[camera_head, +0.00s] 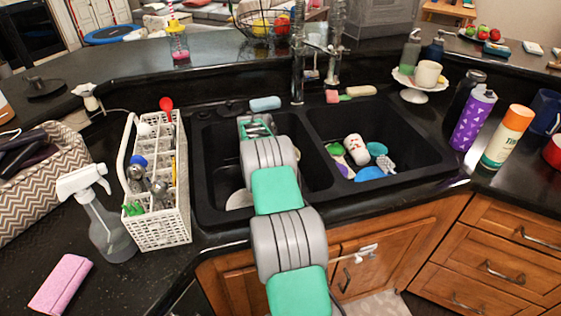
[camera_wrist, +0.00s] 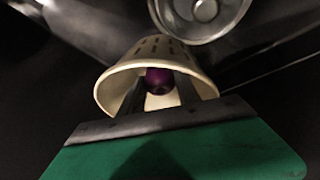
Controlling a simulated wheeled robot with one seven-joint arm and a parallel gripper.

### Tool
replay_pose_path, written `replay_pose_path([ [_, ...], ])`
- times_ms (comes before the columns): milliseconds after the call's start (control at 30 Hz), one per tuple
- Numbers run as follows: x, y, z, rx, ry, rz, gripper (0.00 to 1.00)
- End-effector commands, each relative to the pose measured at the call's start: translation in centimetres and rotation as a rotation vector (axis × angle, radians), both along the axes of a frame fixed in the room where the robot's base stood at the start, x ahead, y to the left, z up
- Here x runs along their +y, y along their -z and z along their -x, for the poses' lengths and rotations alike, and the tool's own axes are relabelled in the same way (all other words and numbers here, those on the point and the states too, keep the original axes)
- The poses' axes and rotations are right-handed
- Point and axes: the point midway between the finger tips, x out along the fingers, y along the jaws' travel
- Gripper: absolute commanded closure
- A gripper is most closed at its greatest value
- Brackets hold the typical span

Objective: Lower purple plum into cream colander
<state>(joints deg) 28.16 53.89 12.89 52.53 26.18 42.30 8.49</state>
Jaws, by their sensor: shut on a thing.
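In the wrist view the cream colander (camera_wrist: 118,82) has slots in its wall, and its open mouth faces my camera. The purple plum (camera_wrist: 158,76) shows inside the colander's mouth, between the fingers of my gripper (camera_wrist: 159,88). The gripper is shut on the plum, and its dark fingers reach past the rim. Whether the plum touches the colander's bottom cannot be told. In the head view my arm reaches into the left basin and hides the plum; I cannot make out the colander there.
The left basin (camera_head: 213,150) has dark walls close around my arm. A round, shiny metal piece (camera_wrist: 205,12) lies beyond the colander. The right basin (camera_head: 400,125) holds several colourful items. A white utensil caddy (camera_head: 165,232) stands left of the sink, and the faucet (camera_head: 298,65) stands behind it.

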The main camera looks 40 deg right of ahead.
Motion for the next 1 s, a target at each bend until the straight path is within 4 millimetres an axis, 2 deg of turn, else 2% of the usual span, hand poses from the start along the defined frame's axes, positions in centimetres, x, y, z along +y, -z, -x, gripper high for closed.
replay_pose_path([
  [733,-0.01,0.79,-0.01,0.000,0.000,0.000,1.00],
  [767,-0.01,0.79,-0.01,0.000,0.000,0.000,0.59],
  [1000,-0.01,0.79,-0.01,0.000,0.000,0.000,0.39],
])
